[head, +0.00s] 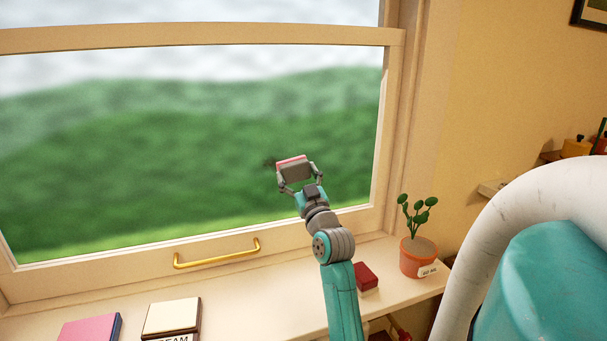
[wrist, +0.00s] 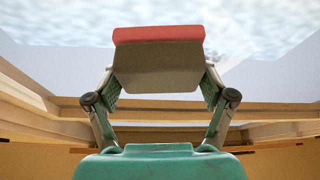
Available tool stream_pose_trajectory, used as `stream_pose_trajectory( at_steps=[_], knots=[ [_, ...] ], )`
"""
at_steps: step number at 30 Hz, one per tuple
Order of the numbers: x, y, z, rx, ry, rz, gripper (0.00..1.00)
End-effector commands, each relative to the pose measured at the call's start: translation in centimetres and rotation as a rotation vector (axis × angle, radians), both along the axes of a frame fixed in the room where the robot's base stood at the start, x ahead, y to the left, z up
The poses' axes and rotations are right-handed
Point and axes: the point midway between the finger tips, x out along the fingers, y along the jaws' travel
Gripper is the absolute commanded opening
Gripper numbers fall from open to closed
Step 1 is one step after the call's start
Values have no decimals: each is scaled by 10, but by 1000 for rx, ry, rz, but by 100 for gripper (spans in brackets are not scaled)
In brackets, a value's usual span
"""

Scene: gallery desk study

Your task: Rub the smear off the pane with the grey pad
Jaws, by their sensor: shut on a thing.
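My gripper (head: 296,177) is raised in front of the window pane (head: 150,150) and shut on the grey pad (head: 296,171), which has a pinkish-red layer along its top. In the wrist view my gripper (wrist: 159,82) holds the grey pad (wrist: 158,67) by its two sides, with the red layer at the far side. I cannot tell whether the pad touches the glass.
A brass handle (head: 217,254) is on the window's lower rail. The glass around the pad is clear of objects.

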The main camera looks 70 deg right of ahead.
Motion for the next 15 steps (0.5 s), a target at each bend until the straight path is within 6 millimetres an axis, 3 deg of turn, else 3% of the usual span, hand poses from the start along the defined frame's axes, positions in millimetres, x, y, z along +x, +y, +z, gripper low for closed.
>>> stream_pose_trajectory(
  at_steps=[15],
  knots=[
    [20, 18, 0, 1, 0, 3, 54]
  ],
)
